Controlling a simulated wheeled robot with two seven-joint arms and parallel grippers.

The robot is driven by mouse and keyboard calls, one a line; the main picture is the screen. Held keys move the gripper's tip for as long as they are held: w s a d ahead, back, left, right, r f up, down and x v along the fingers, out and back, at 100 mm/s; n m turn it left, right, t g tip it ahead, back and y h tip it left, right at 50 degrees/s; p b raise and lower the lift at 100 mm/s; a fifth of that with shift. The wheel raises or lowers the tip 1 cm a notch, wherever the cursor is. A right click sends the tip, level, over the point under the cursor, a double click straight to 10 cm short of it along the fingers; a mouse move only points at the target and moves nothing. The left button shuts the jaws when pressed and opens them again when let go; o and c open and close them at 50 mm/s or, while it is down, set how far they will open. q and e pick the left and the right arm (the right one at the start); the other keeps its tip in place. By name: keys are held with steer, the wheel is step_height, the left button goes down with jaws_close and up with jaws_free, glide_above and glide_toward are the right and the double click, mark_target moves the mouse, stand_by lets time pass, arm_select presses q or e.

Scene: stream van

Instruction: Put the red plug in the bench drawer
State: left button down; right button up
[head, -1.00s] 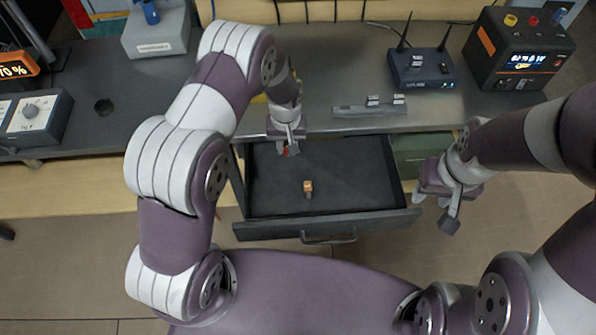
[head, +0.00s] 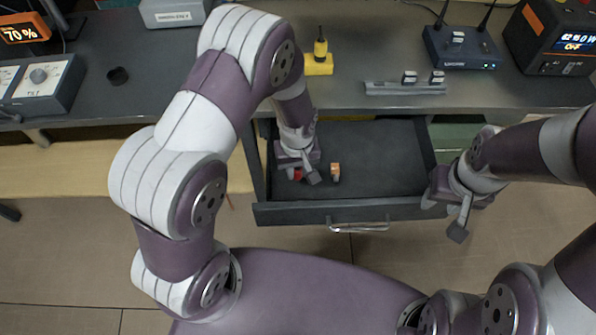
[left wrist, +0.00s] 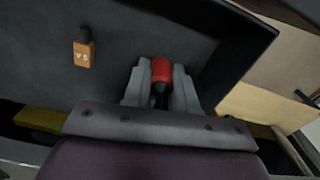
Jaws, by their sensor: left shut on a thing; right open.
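The bench drawer (head: 385,165) is pulled open below the bench top; its dark floor also shows in the left wrist view (left wrist: 130,25). My left gripper (head: 304,176) is inside the drawer's outline, toward its left side, pointing down. In the left wrist view my left gripper (left wrist: 160,88) is shut on the red plug (left wrist: 161,70). The plug also shows as a small red patch in the head view (head: 296,174). I cannot tell whether it touches the drawer floor. My right gripper (head: 442,220) is open and empty, just right of the drawer's front corner.
An orange-and-black plug (head: 335,171) lies in the drawer right of my left gripper. On the bench top stand a yellow block with a dark tool (head: 319,62), a grey rail with plugs (head: 405,88), a router (head: 462,47) and a power unit (head: 555,40). The drawer's right half is clear.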

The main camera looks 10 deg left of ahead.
arm_select(q)
step_height(320, 180, down, 2)
steer(key=shift+f, duration=0.25)
steer(key=c, duration=0.9)
jaws_free()
step_height(320, 180, up, 12)
steer(key=shift+r+p, duration=0.1)
steer(key=shift+p, duration=0.55)
steer(key=s+a+r+m+t, duration=0.1)
steer(key=s+a+r+m, duration=0.4)
steer(key=s+a+r, duration=0.2)
steer(key=shift+s, duration=0.85)
